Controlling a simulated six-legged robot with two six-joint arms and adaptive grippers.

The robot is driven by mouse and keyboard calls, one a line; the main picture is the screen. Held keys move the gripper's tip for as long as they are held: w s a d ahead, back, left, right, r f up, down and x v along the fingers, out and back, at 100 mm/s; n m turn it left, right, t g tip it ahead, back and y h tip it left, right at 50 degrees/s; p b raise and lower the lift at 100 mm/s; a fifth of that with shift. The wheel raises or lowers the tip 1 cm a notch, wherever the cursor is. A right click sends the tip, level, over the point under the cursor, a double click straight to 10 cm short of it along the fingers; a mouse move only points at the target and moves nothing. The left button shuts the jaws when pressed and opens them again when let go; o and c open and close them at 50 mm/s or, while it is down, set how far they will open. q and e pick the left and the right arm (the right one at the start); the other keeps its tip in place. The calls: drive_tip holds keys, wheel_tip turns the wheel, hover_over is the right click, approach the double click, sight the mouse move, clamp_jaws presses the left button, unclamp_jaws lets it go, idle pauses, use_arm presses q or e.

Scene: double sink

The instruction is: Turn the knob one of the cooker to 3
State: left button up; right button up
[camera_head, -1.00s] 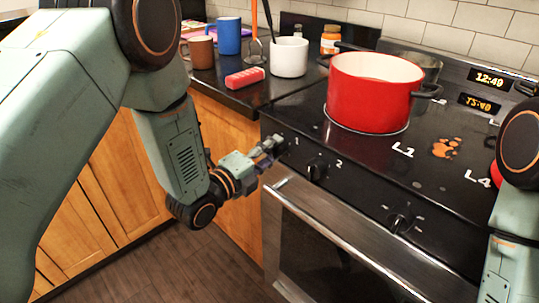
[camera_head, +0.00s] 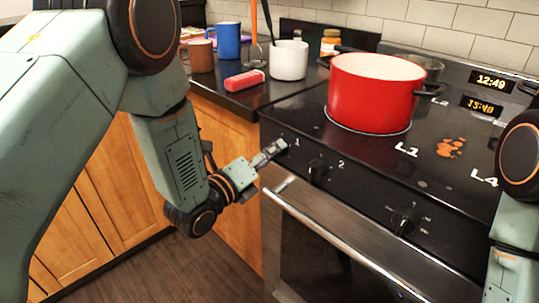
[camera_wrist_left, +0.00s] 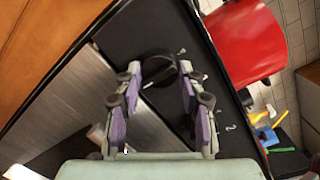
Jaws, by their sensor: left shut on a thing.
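The cooker (camera_head: 300,205) has a black front strip with knobs, marked 1 and 2 at its left end. My left gripper (camera_head: 279,147) reaches knob one at the strip's left end, and its fingers cover most of that knob. In the left wrist view, the left gripper (camera_wrist_left: 160,72) has a finger on either side of the dark round knob one (camera_wrist_left: 160,68) and is shut on it. The knob's pointer and its setting cannot be read. Knob two (camera_head: 318,171) stands free to the right. My right gripper is out of view; only part of that arm shows.
A steel oven handle (camera_head: 335,236) runs below the knobs. A red pot (camera_head: 370,95) stands on the hob. A red block (camera_head: 244,80), a white mug (camera_head: 289,57) and other mugs sit on the counter to the left.

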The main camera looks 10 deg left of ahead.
use_arm(q)
drive_tip(key=shift+r, duration=0.15)
drive_tip(key=o, duration=1.2)
drive_tip(key=shift+d, duration=0.1)
drive_tip(key=shift+c, duration=0.2)
drive_tip(key=v, duration=1.2)
